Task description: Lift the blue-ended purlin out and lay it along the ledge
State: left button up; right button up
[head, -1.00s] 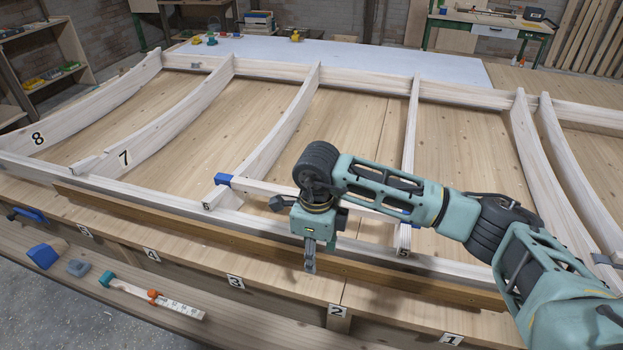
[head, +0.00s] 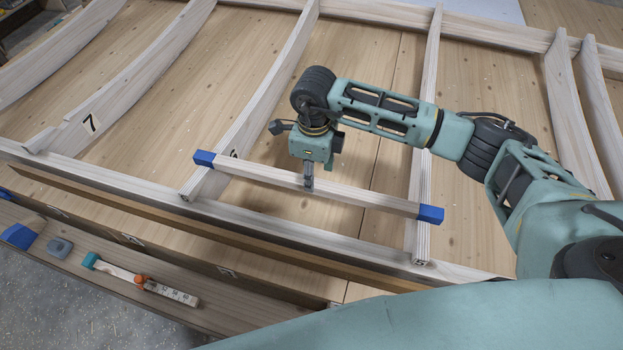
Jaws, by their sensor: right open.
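The purlin (head: 260,174) is a pale straight bar with a blue left end (head: 204,158) and a blue right end (head: 430,214). It lies across two curved ribs, the left one (head: 258,95) and the right one (head: 425,110), just behind the front rail. My right gripper (head: 308,183) points down at the middle of the purlin, its jaws open. The near finger shows against the bar's front side; the far finger is hidden. The wooden ledge (head: 180,244) with number tags runs along the front. My left gripper is not in view.
A brown strip (head: 120,208) runs between the frame's front rail (head: 100,182) and the ledge.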

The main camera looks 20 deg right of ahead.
jog(key=shift+w+a+f+p, duration=0.1)
jog(key=shift+a+f+p, duration=0.05)
jog(key=shift+f+p, duration=0.4)
jog(key=shift+a+f+p, duration=0.1)
jog(key=shift+f+p, duration=0.2)
jog(key=shift+f, duration=0.3)
notch_tip(320, 180, down, 2)
jog(key=shift+w+f, duration=0.1)
jog(key=shift+w, duration=0.05)
jog(key=shift+f, duration=0.1)
jog(key=c, duration=1.1)
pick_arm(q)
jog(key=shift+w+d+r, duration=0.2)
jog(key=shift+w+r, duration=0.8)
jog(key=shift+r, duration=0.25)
pick_arm(e)
grip_shut()
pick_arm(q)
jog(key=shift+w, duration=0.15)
